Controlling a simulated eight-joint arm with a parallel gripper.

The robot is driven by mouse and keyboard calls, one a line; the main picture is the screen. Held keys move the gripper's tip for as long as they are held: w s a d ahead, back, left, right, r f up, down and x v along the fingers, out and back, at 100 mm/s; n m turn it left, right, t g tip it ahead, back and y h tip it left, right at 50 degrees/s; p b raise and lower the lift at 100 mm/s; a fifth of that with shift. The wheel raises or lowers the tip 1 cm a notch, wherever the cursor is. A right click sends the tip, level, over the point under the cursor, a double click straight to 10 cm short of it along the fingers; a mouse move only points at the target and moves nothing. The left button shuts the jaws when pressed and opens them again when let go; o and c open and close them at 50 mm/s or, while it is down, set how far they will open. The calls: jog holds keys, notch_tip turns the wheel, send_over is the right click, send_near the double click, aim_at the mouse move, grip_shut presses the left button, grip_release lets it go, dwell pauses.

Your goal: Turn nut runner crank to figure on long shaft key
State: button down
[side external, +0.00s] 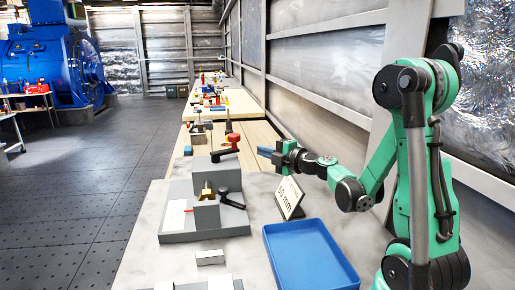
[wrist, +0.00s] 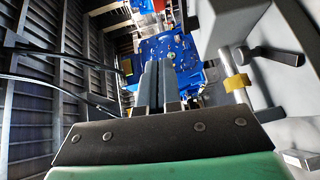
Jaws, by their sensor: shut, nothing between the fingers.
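A grey fixture (side external: 176,238) stands on the table left of my arm. At its back a black crank arm (side external: 221,155) with a red knob (side external: 233,138) sits on a grey block. At its front is a second black handle (side external: 232,199), beside a yellow piece and a red pointer on a white strip. I cannot tell for sure which is the nut runner crank. A tilted white card (side external: 290,198) shows a figure in mm, hard to read. My gripper (side external: 265,152) is shut and empty, right of the red knob and apart from it. It also shows in the wrist view (wrist: 158,68).
A blue tray (side external: 310,255) lies in front of my arm, with small metal blocks (side external: 210,257) to its left. The wrist view shows a black lever (wrist: 277,55) and a yellow band (wrist: 237,84) at right. More benches run behind, along the wall.

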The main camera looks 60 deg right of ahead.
send_near(237, 138)
jog(key=w+a, duration=0.4)
jog(key=w, duration=0.1)
jog(key=w+d, duration=0.2)
jog(key=d, duration=0.1)
jog(key=shift+f+y, duration=0.1)
jog(key=shift+y, duration=0.2)
jog(key=shift+w+d, duration=0.3)
jog(key=shift+d, duration=0.05)
jog(key=shift+w+d+f, duration=0.1)
jog(key=shift+w+d, duration=0.55)
jog(key=shift+d, duration=0.3)
